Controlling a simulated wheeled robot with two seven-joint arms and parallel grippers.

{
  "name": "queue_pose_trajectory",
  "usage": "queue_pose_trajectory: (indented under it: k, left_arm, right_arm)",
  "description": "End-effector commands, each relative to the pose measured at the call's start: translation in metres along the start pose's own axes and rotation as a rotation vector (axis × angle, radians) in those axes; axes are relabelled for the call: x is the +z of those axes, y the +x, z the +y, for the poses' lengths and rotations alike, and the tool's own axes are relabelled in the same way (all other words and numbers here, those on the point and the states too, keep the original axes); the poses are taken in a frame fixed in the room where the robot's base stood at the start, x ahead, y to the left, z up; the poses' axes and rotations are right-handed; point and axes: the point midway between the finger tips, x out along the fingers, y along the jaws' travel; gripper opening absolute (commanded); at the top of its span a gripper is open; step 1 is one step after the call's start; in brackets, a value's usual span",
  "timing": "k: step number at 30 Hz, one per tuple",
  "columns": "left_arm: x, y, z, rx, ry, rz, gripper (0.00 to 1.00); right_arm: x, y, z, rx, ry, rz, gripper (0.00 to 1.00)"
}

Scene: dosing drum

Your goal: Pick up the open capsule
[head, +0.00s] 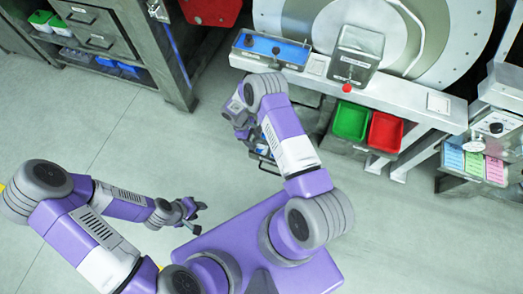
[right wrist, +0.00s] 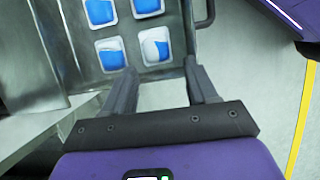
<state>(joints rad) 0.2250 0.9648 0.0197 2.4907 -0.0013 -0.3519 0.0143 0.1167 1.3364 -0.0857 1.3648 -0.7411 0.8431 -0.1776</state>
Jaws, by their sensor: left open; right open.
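In the right wrist view, a grey holder (right wrist: 131,30) has several white-rimmed pockets with blue contents. The pocket at the lower right (right wrist: 155,48) looks different, with a white curved area above the blue; I cannot tell for sure whether this is the open capsule. My right gripper (right wrist: 162,78) is open and empty, its fingertips just short of the lower pockets. In the head view my right arm largely hides the holder and that gripper. My left gripper (head: 194,213) is open and empty over the floor, away from the holder.
A bench with a blue control panel (head: 272,50) and a metal box (head: 356,58) with a red knob stands before a large drum (head: 448,45). A green bin (head: 350,121) and a red bin (head: 385,132) sit below. A drawer cabinet (head: 100,28) is upper left. Floor at left is clear.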

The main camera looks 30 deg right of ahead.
Motion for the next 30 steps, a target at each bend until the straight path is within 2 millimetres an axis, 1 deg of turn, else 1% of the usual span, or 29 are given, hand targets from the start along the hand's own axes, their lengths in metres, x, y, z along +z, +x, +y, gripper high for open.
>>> queue_pose_trajectory:
  k: [3, 6, 11, 16, 19, 21, 26, 27, 30]
  left_arm:
    - [0.000, 0.004, -0.001, 0.000, 0.000, 0.000, 0.43]
    - [-0.001, 0.007, -0.003, 0.000, 0.000, 0.001, 0.43]
    - [-0.001, 0.012, -0.004, 0.000, 0.000, 0.001, 0.43]
    - [-0.001, 0.023, -0.009, 0.000, 0.000, 0.001, 0.43]
    - [-0.001, 0.027, -0.010, 0.000, 0.000, 0.001, 0.43]
    - [-0.001, 0.028, -0.010, 0.000, 0.000, 0.000, 0.43]
    - [-0.001, 0.026, -0.010, 0.000, 0.000, 0.000, 0.43]
    - [-0.001, 0.026, -0.010, 0.000, 0.000, 0.000, 0.43]
    - [-0.001, 0.026, -0.010, 0.000, 0.000, 0.000, 0.43]
  right_arm:
    - [0.000, 0.009, 0.004, 0.012, -0.006, -0.015, 0.57]
    - [0.001, 0.020, 0.005, 0.011, -0.005, -0.015, 0.57]
    - [0.001, 0.033, 0.005, 0.012, -0.006, -0.014, 0.57]
    - [0.002, 0.060, 0.007, 0.010, -0.004, -0.013, 0.57]
    - [0.002, 0.073, 0.007, 0.009, -0.004, -0.013, 0.57]
    - [0.002, 0.076, 0.007, 0.011, -0.004, -0.013, 0.57]
    - [0.002, 0.075, 0.007, 0.012, -0.004, -0.011, 0.57]
    - [0.002, 0.075, 0.007, 0.011, -0.004, -0.011, 0.56]
    - [0.002, 0.075, 0.007, 0.011, -0.004, -0.011, 0.41]
